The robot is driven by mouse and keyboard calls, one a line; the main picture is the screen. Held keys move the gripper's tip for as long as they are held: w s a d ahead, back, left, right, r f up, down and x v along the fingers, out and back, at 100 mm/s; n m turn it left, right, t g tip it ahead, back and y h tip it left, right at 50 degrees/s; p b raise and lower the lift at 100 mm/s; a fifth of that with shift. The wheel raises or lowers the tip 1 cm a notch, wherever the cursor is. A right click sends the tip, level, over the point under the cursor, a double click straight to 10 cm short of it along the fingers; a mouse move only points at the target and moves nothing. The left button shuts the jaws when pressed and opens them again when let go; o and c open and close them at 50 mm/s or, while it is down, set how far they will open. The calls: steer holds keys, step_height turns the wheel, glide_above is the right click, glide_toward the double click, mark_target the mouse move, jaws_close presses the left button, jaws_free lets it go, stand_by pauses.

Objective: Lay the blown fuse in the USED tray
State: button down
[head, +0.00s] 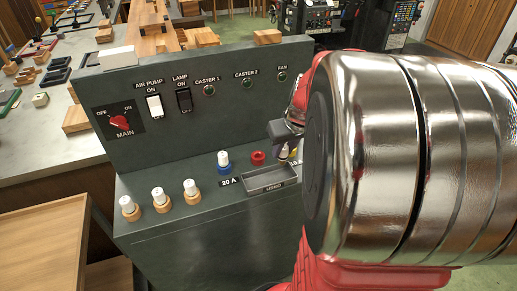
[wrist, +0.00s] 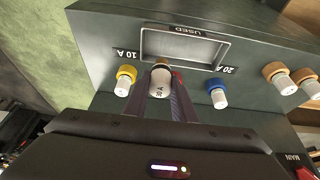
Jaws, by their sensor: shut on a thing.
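The USED tray (head: 270,188) is a shallow grey rectangular recess on the panel's ledge. It looks empty, and it also shows in the wrist view (wrist: 185,60). My gripper (wrist: 163,85) is shut on a white fuse (wrist: 160,86) with a brownish end. Its printed rating is hard to read. The fuse is held near the tray's label-opposite edge in the wrist view, apparently above the ledge. In the head view my gripper (head: 285,131) is behind the tray, partly hidden by my arm. The red socket (head: 258,157) stands empty behind the tray.
A white fuse sits in the blue socket (head: 224,168) beside the 20 A label. Another fuse is in the yellow socket (wrist: 126,74) by the 10 A label. Several spare fuses in orange holders (head: 161,205) stand at left. The upright switch panel (head: 220,105) rises behind.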

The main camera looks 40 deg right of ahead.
mark_target(284, 160)
steer(key=shift+f, duration=1.4)
steer(key=shift+f, duration=1.85)
steer(key=shift+f, duration=0.1)
steer(key=c, duration=1.5)
jaws_free()
steer(key=v, duration=1.2)
